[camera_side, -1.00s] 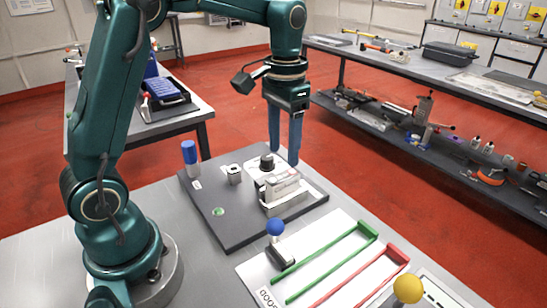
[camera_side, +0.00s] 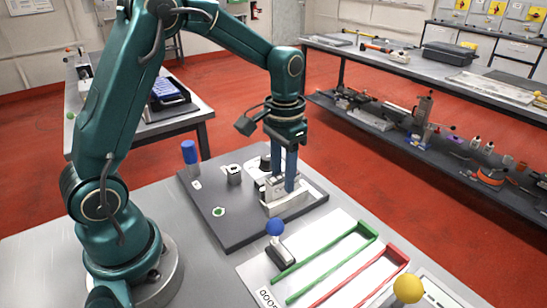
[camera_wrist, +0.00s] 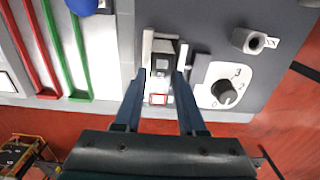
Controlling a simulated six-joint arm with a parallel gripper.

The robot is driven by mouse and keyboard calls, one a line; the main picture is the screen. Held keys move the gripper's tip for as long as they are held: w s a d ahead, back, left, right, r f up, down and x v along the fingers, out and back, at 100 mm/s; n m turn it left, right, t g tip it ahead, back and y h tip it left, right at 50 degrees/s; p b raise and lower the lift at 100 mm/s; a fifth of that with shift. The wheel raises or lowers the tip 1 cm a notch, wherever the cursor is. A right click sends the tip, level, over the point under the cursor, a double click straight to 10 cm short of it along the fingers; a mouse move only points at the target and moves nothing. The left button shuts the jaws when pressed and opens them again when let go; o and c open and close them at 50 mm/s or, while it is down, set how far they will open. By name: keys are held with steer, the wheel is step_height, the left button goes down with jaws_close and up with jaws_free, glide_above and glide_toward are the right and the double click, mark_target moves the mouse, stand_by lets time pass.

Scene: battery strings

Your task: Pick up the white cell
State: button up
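The white cell (camera_wrist: 160,86) sits in a pale holder on the dark board; its light body with a red-outlined mark shows between my fingers in the wrist view. In the side view my fingers partly hide the cell. The holder (camera_side: 286,207) has low pale walls, and one wall shows in the wrist view (camera_wrist: 147,48). My gripper (camera_wrist: 159,76) is open, with one finger on each side of the cell and small gaps visible. In the side view my gripper (camera_side: 283,188) points straight down at the holder.
A dial knob (camera_wrist: 225,92) on a white plate stands close to the right finger in the wrist view. A blue-capped cylinder (camera_side: 190,152) and a small metal block (camera_side: 234,174) stand on the board (camera_side: 235,230). Green (camera_side: 325,250) and red (camera_side: 360,275) rails lie in front.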

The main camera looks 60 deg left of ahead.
mark_target(282, 176)
jaws_close()
steer(key=shift+r, duration=2.55)
